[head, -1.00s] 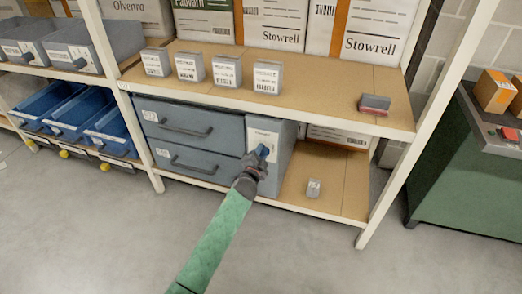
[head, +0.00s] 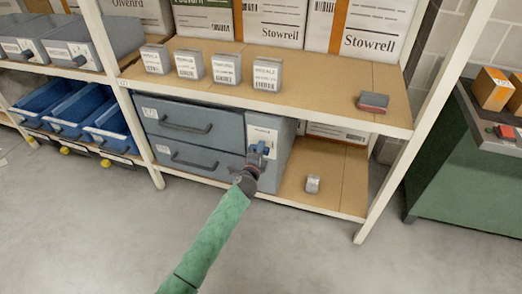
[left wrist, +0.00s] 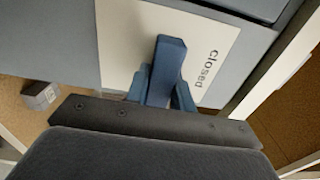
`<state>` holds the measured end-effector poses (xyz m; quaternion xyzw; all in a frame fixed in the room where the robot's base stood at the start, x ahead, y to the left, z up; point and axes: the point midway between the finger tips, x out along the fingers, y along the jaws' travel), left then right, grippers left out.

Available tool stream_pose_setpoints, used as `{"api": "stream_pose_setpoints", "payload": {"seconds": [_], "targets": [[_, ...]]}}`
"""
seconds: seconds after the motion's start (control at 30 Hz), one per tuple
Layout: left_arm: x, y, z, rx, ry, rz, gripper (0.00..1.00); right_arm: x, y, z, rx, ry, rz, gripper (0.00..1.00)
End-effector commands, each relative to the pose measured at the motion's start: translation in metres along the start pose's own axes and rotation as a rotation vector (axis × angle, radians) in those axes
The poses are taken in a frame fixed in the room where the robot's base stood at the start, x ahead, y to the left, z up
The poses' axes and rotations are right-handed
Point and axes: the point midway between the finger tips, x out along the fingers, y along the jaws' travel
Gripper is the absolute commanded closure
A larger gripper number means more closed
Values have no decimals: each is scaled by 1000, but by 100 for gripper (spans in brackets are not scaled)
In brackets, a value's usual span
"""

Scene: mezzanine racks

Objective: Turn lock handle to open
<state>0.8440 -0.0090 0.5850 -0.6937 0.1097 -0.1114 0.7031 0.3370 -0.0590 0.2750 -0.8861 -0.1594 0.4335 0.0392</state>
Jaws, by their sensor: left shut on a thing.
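The blue lock handle (left wrist: 166,70) is mounted on a white plate (left wrist: 120,45) that carries the word "closed" in the left wrist view. The plate is on the right part of the grey-blue two-drawer cabinet (head: 190,118) on the lower shelf; both drawers look shut. My left gripper (head: 257,157) reaches the handle from the front and is shut on it. In the left wrist view its blue fingers (left wrist: 183,98) are partly hidden behind the handle and the dark gripper body. My right gripper does not show.
A small grey box (head: 312,184) lies on the lower shelf (head: 340,185) right of the cabinet. Several labelled boxes and a grey-red one (head: 373,102) stand on the shelf above. A white rack post (head: 392,170) rises at the right, beside a green cabinet (head: 465,165).

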Motion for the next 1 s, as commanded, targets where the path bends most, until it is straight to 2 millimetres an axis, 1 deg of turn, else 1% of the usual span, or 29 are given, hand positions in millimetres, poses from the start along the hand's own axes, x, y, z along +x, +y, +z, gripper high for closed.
{"api": "stream_pose_setpoints", "payload": {"seconds": [0.3,0.33,0.43,0.77,0.87,1.0], "targets": [[-1,2,-1,3,1,2,99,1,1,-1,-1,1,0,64],[-1,2,-1,3,1,2,74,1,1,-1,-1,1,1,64],[-1,2,-1,2,1,2,55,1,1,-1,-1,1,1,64],[-2,1,0,2,0,1,55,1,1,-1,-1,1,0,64],[-10,1,0,1,1,1,55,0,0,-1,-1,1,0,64],[-30,2,0,2,1,2,55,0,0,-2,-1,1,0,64]]}}
